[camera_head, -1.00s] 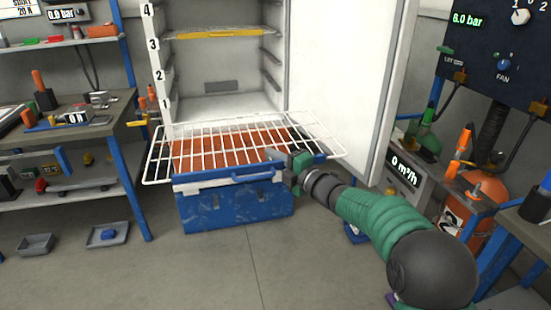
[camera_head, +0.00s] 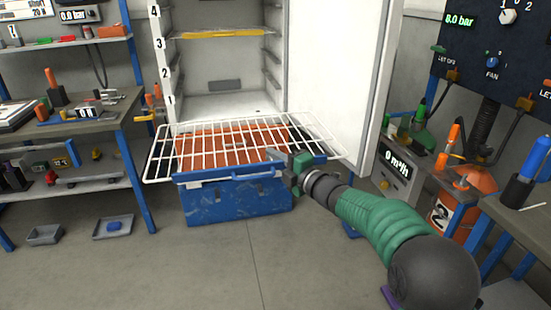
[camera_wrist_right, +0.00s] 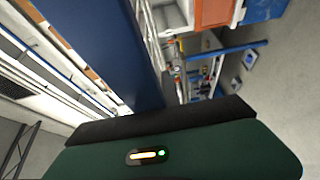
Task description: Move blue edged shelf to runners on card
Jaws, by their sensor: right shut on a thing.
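The blue edged shelf (camera_head: 250,171) is a white wire rack. It is held out in front of the open white cabinet in the head view, above a blue crate. Its broad dark blue edge (camera_wrist_right: 115,45) is close up in the right wrist view. My right gripper (camera_head: 289,164) is shut on the front edge, right of its middle. The cabinet (camera_head: 225,103) has side runners numbered 1 to 4, and a yellow edged shelf (camera_head: 225,33) sits near number 3. A white card (camera_head: 22,9) at the top left is cut off, so its text cannot be fully read. My left gripper is not in view.
The blue crate (camera_head: 240,206) with an orange top stands under the shelf. The open cabinet door (camera_head: 335,75) is close on the right. A workbench (camera_head: 85,122) stands left; a gauge box (camera_head: 397,165) and orange cylinder (camera_head: 465,185) stand right. Front floor is clear.

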